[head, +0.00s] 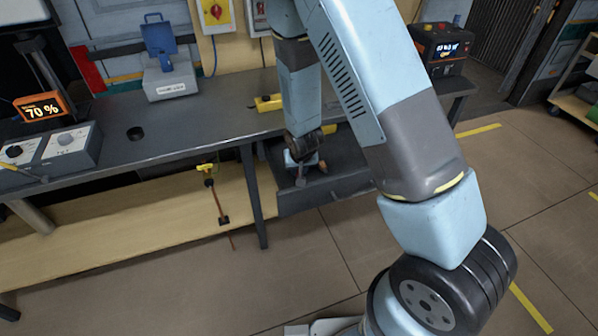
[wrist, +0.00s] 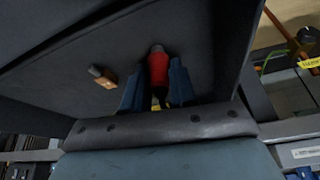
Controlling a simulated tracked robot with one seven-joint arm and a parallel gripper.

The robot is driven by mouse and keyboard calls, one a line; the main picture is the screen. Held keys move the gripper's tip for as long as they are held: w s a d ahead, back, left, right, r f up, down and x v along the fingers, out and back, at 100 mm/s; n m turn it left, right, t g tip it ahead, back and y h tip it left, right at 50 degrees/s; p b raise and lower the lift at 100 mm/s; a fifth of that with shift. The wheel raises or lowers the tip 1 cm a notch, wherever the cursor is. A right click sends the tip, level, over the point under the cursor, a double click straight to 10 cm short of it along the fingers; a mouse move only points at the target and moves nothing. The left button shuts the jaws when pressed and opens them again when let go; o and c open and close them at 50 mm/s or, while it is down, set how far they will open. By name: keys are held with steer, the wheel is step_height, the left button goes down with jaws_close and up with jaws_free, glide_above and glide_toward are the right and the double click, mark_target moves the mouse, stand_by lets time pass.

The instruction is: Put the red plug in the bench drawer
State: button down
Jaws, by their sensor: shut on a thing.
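The red plug (wrist: 158,68) is held between the two blue fingers of my gripper (wrist: 158,85) in the wrist view. It has a red body with a dark grey end. The bench drawer (head: 330,190) is pulled open below the bench top in the head view. My gripper (head: 303,172) points down into the drawer area. The drawer's dark inside floor (wrist: 60,78) fills much of the wrist view behind the plug. I cannot tell whether the plug touches that floor. In the head view my gripper largely hides the plug.
A small orange-brown and grey piece (wrist: 104,77) lies in the drawer, left of the plug. The dark bench top (head: 195,120) overhangs close by. Open floor (head: 300,255) lies in front.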

steer(key=shift+f, duration=0.65)
steer(key=c, duration=0.9)
jaws_free()
steer(key=shift+f, duration=0.1)
